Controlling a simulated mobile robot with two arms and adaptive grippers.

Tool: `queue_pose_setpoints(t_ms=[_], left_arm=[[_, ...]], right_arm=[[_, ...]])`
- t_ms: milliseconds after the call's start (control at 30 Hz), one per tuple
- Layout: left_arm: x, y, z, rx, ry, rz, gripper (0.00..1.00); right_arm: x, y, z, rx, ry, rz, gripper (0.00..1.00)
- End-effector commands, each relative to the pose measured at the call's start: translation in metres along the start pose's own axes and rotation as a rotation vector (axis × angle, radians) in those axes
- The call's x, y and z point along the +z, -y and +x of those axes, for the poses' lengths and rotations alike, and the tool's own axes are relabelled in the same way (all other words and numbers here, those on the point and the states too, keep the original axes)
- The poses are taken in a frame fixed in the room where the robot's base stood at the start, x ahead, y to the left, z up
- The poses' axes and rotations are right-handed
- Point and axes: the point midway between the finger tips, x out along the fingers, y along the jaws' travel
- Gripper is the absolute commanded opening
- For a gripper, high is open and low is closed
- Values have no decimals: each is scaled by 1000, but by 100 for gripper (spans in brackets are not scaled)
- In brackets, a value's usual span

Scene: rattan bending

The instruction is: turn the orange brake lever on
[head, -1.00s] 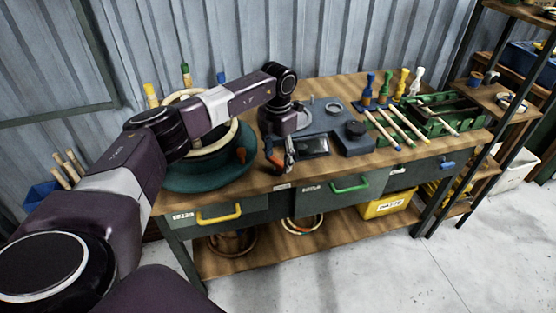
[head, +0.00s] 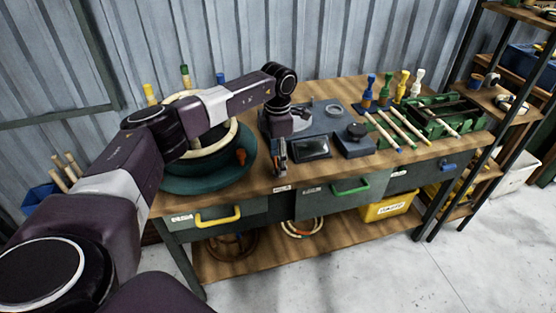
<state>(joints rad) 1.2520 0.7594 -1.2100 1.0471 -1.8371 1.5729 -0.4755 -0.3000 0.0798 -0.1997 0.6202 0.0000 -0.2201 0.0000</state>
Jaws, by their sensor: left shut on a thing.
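My left gripper (head: 280,158) points down over the front of the bench, just left of a dark screen panel. It is shut on a small orange piece (head: 283,147), which looks like the orange brake lever. The fingers hide most of it, so its angle cannot be told. My right gripper is not in view.
The dark screen panel (head: 311,148) and a grey fixture with a black knob (head: 356,131) are close to the right. A pale ring (head: 226,138) sits above the teal base. A green rack (head: 432,127) and several pale rods are farther right. The bench's front edge is near.

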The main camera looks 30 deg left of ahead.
Motion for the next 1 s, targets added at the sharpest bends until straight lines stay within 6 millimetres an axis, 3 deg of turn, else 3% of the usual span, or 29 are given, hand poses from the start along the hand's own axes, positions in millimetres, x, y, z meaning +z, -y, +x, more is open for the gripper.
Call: queue_pose_setpoints(t_ms=[300, 333, 467, 800, 1000], left_arm=[[1, -1, -2, 2, 3, 2, 26], [1, -1, -2, 2, 3, 1, 53], [0, -1, -1, 2, 2, 1, 67], [0, 0, -3, 1, 1, 0, 68], [1, -1, -31, 4, 4, 1, 68]], right_arm=[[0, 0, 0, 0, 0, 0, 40], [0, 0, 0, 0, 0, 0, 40], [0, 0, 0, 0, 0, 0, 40], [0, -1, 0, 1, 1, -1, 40], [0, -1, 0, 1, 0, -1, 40]])
